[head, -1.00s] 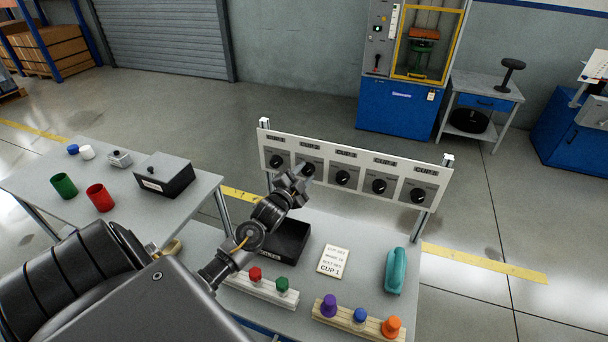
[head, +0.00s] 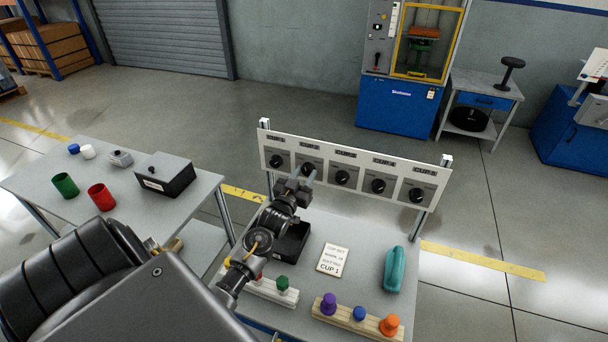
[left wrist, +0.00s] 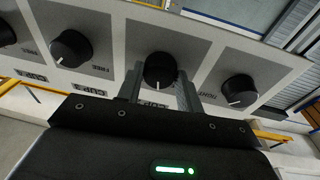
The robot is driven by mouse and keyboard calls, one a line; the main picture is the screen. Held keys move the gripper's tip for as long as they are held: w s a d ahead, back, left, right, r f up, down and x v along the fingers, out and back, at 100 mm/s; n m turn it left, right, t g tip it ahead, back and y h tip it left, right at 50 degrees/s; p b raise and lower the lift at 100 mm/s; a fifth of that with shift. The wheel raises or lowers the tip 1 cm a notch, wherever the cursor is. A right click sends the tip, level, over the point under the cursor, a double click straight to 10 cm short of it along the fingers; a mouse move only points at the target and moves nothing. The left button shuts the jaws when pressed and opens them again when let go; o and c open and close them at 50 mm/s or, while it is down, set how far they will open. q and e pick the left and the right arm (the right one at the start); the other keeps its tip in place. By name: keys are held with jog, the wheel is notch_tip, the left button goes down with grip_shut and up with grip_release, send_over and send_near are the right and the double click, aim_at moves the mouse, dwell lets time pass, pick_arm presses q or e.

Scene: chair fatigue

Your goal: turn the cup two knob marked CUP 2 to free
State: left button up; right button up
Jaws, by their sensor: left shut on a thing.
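The CUP 2 knob (left wrist: 160,68) is black and round with a white pointer line, which points down in the left wrist view. It sits second from the left on the white panel (head: 325,190) in the head view, where my gripper mostly hides it. My left gripper (head: 305,174) is at this knob. In the left wrist view its two grey fingers (left wrist: 160,88) stand on either side of the knob, shut on it. The label below the knob is partly covered. My right gripper is not in view.
Neighbouring knobs (left wrist: 72,48) (left wrist: 238,90) sit close on both sides. Below the panel are a black box (head: 290,244), a CUP 1 card (head: 333,260), a teal object (head: 394,268) and pegs on two rails (head: 355,325). A side table (head: 120,205) stands left.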

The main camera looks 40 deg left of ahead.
pick_arm(q)
jog(key=n+y, duration=0.1)
jog(key=n, duration=0.6)
jog(key=shift+d+n+y+p, duration=0.15)
jog(key=shift+n+y+p, duration=0.15)
jog(key=shift+y+p, duration=0.1)
dwell(0.3)
jog(key=o, duration=1)
jog(key=shift+f, duration=0.1)
jog(key=b+v, duration=0.2)
jog(key=v, duration=0.8)
jog(key=shift+s+d, duration=0.15)
jog(key=shift+s, duration=0.2)
